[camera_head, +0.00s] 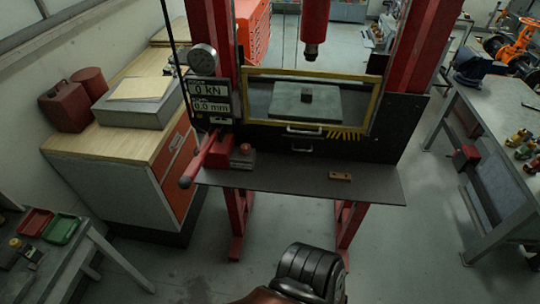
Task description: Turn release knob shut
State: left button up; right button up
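A red press frame (222,40) stands in the middle of the camera_head view, with a dark shelf (290,178) across its front. A red hand pump (218,152) sits at the shelf's left end, with a red lever ending in a dark ball (186,182). Beside the pump, on its right, is a small red block with a dark round top that looks like the release knob (245,150). It is too small to tell how far it is turned. Neither gripper can be made out, and nothing is seen touching the knob.
A display panel (210,98) reads 0 kN and 0.0 mm, below a round gauge (203,56). A small brown block (340,176) lies on the shelf's right. A wooden-topped cabinet (85,142) stands left, a workbench (500,120) right. The floor in front is mostly clear.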

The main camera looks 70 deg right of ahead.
aim_at(245, 147)
jog(key=k, duration=0.35)
jog(key=z, duration=0.75)
